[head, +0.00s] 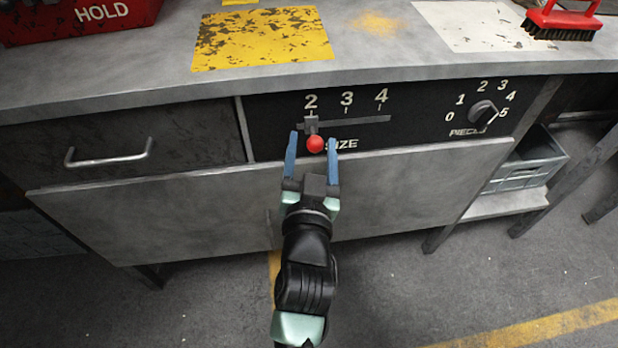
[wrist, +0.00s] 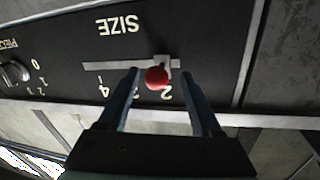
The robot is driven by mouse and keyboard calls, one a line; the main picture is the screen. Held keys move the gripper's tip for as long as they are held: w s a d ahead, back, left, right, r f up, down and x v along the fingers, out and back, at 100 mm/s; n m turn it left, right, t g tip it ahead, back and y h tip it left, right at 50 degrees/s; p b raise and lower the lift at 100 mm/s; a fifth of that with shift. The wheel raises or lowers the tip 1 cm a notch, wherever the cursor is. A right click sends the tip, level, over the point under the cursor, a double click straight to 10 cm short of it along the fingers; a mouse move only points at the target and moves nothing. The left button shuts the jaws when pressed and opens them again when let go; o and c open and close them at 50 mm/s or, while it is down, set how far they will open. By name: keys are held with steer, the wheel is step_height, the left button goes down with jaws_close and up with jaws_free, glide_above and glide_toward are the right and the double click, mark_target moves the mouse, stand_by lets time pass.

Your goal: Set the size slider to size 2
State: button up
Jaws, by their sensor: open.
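The size slider has a red ball knob (head: 315,144) on a grey carriage (head: 311,124) in a horizontal slot (head: 358,120) on the black panel. The carriage sits at the left end of the slot, below the number 2 (head: 311,102). My gripper (head: 311,141) is open, with one blue finger on each side of the knob. In the wrist view the red knob (wrist: 156,77) shows between the spread fingertips (wrist: 160,80), with a gap on both sides. I cannot tell how far the fingertips are from the panel.
A pieces dial (head: 483,113) is on the panel's right, its pointer near 5. A drawer with a metal handle (head: 108,155) is to the left. The bench top (head: 150,75) overhangs the panel. A grey crate (head: 528,162) stands on a low shelf at right.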

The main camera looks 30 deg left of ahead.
steer(key=v, duration=1.1)
steer(key=shift+s+b, duration=0.3)
steer(key=shift+s, duration=0.1)
steer(key=w+d+r+t, duration=0.2)
steer(key=r, duration=0.6)
steer(key=w+d+r+t+h, duration=0.1)
steer(key=w+r, duration=0.2)
steer(key=r, duration=0.4)
steer(key=w+d+r+t, duration=0.2)
steer(key=r, duration=0.6)
steer(key=s+d+r+m+t+h, duration=0.1)
steer(key=s+d+r+t+h, duration=0.15)
steer(key=r, duration=0.45)
steer(key=s+d+r+m+t+h, duration=0.1)
steer(key=s+d+r+h, duration=0.15)
steer(key=r, duration=0.45)
steer(key=s+d+r+m+t+h, duration=0.1)
steer(key=s+d+r+t, duration=0.15)
steer(key=r, duration=0.55)
step_height(320, 180, up, 33)
steer(key=w+p, duration=0.1)
steer(key=p, duration=3.3)
steer(key=shift+w+d+r+n, duration=0.15)
steer(key=shift+d+r+n, duration=0.05)
steer(key=shift+d+n, duration=0.1)
